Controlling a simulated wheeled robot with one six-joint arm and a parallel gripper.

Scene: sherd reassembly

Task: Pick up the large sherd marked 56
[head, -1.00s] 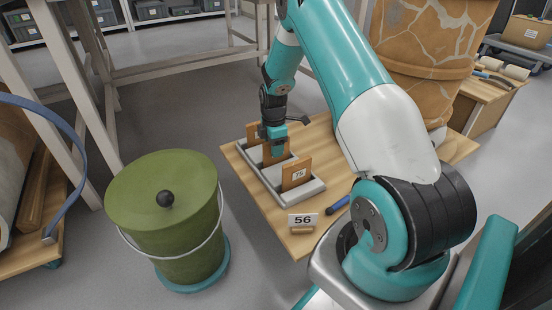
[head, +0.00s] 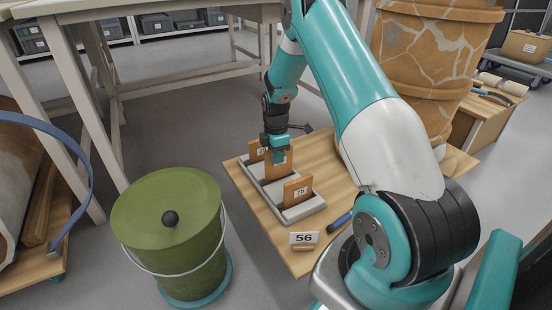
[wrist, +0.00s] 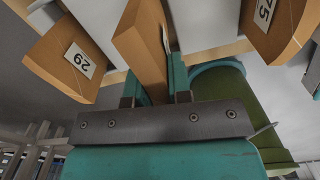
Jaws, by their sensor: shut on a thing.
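My gripper (head: 278,150) is shut on an orange-brown sherd (head: 277,164) at the middle of the grey rack (head: 318,204). In the wrist view both fingers (wrist: 155,85) clasp this sherd (wrist: 143,45) by its sides. Its number cannot be read; only a thin edge of a white label shows. A sherd marked 29 (wrist: 55,58) stands on one side of it and a sherd marked 75 (wrist: 284,22) on the other. In the head view the 75 sherd (head: 298,191) stands at the near end of the rack. A card marked 56 (head: 304,239) stands in front of the rack.
The rack is on a wooden board (head: 255,205). A blue-handled tool (head: 339,222) lies beside the card. A green lidded bucket (head: 168,235) stands left of the board. A large cracked vessel (head: 430,60) stands behind my arm. Pale table legs (head: 75,100) rise at the left.

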